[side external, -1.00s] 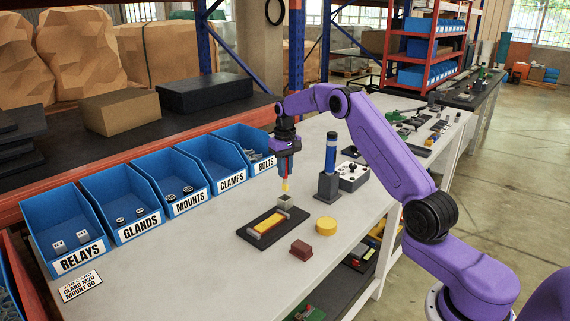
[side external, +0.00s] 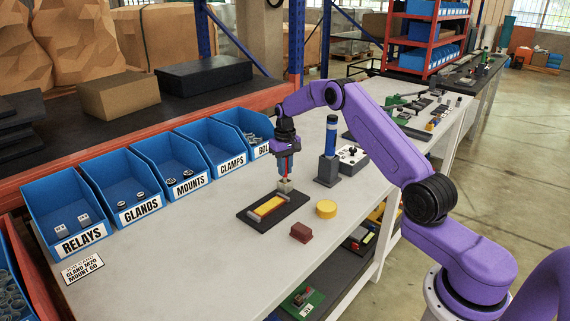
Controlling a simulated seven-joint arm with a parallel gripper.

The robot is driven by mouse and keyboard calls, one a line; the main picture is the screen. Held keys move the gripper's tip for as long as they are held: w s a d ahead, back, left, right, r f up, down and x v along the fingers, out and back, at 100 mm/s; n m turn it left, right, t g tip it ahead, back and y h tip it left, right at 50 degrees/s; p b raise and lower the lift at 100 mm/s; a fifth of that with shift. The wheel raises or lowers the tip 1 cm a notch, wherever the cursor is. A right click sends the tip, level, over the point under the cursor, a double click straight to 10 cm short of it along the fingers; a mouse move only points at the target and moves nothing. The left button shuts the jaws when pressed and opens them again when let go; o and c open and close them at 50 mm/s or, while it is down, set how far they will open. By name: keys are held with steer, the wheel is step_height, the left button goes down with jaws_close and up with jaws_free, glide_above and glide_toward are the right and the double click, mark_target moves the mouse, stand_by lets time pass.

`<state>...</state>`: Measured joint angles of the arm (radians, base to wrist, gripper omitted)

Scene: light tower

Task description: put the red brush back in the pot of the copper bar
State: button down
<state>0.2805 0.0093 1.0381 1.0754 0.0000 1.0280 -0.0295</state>
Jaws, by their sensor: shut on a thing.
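My gripper (side external: 285,172) points straight down and is shut on the red brush (side external: 285,178). Only a little red shows below the fingers. The small grey pot (side external: 285,187) is directly below, at the far end of the dark tray (side external: 258,223). The brush's yellow tip is hidden, apparently inside the pot. The copper bar (side external: 268,207), yellow-orange in this view, lies on the tray in front of the pot. Whether the brush touches the pot's bottom cannot be seen.
A blue and grey tower (side external: 330,150) stands right of my gripper. A yellow disc (side external: 326,209) and a dark red block (side external: 301,232) lie right of the tray. Blue labelled bins (side external: 138,180) line the back.

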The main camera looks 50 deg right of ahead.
steer(key=shift+f, duration=0.1)
steer(key=c, duration=1)
jaws_free()
